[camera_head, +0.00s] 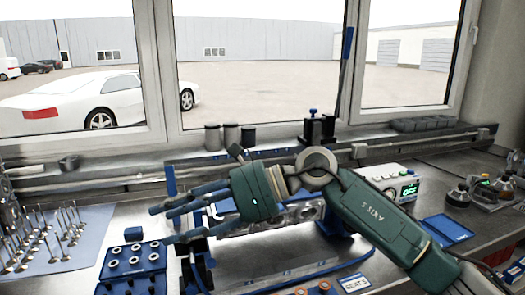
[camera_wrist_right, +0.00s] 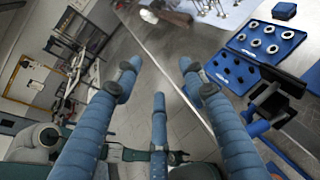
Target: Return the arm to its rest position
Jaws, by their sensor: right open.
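My right gripper (camera_head: 180,220) has blue fingers on a dark green wrist, and its arm comes in from the right in the head view. It is raised above the bench, in front of the engine block (camera_head: 285,215), and partly hides it. The fingers are spread with nothing between them. In the right wrist view the open fingers (camera_wrist_right: 160,85) reach over the bench edge and the floor. My left gripper is not in the head view.
A blue tray (camera_head: 122,285) with several rings lies below the fingers. Several valves (camera_head: 40,240) stand on a pale mat at left. A controller box (camera_head: 385,183) reading OFF and a blue tray (camera_head: 446,229) are at right. A window ledge closes the back.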

